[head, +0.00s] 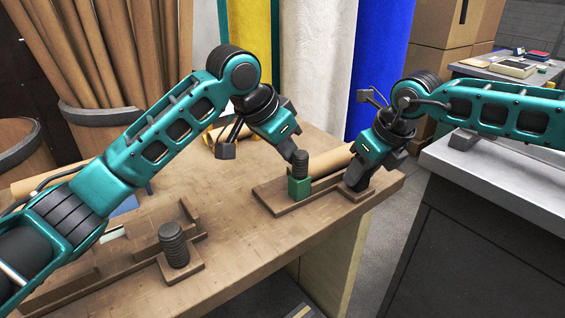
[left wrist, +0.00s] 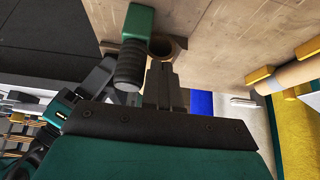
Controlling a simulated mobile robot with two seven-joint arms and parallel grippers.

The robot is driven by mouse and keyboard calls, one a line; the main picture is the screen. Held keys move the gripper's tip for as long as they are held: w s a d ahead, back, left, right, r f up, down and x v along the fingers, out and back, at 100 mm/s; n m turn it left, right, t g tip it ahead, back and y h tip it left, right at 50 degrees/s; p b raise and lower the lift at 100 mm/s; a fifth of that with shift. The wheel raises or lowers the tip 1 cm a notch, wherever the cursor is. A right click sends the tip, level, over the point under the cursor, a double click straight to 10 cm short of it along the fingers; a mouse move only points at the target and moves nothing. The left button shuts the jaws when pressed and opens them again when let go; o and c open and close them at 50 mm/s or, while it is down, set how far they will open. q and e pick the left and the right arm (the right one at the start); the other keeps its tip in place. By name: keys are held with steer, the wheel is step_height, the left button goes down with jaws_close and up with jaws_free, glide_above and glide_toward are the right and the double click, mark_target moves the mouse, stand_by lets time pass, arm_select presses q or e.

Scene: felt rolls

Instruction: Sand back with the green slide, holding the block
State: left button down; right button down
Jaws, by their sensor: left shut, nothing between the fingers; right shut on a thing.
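The green slide (head: 300,188) sits on a wooden jig (head: 275,200) at the bench's right part, with a dark ribbed knob (head: 300,161) upright on it. My left gripper (head: 291,151) is shut and empty, close beside the knob's upper left. In the left wrist view its closed fingers (left wrist: 162,85) are next to the knob (left wrist: 129,66) and the green slide (left wrist: 139,22); I cannot tell if they touch. My right gripper (head: 357,181) is shut on the block at the jig's right end; the fingers mostly hide the block.
A brown tube (head: 331,161) lies along the jig behind the slide. A second jig with a dark ribbed knob (head: 174,245) is at the bench's front left. A grey cabinet top (head: 490,175) stands to the right across a gap. Tall felt rolls (head: 320,60) stand behind.

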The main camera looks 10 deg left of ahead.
steer(key=shift+f, duration=0.1)
arm_select(q)
step_height(320, 180, up, 7)
steer(key=shift+w+a, duration=0.35)
steer(key=shift+w, duration=0.05)
stand_by(0.6)
steer(key=shift+f, duration=0.15)
arm_select(e)
jaws_free()
stand_by(0.6)
steer(key=shift+r, duration=0.3)
arm_select(q)
steer(key=shift+r+p, duration=0.8)
arm_select(e)
steer(key=shift+r, duration=1.25)
